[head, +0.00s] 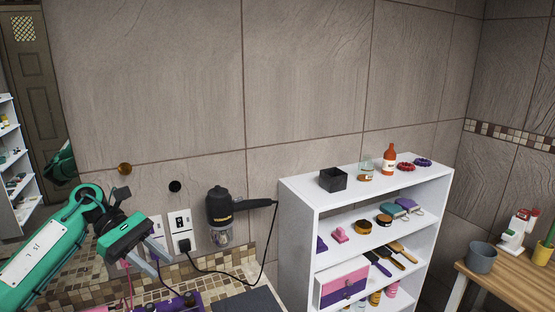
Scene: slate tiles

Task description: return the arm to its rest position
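My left arm comes in from the lower left, and its green gripper (158,262) is in front of the tiled wall, over the counter. Its two grey fingers are apart with nothing visible between them. It is just left of the wall socket plate (182,232) and partly covers a second plate behind it. My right gripper is not in view.
A black hair dryer (220,207) hangs on the wall, its cord looping down. A white shelf unit (300,215) with several small items stands right of it. Purple items (180,302) lie below my gripper. A wooden table (510,285) holds a grey pot (482,258).

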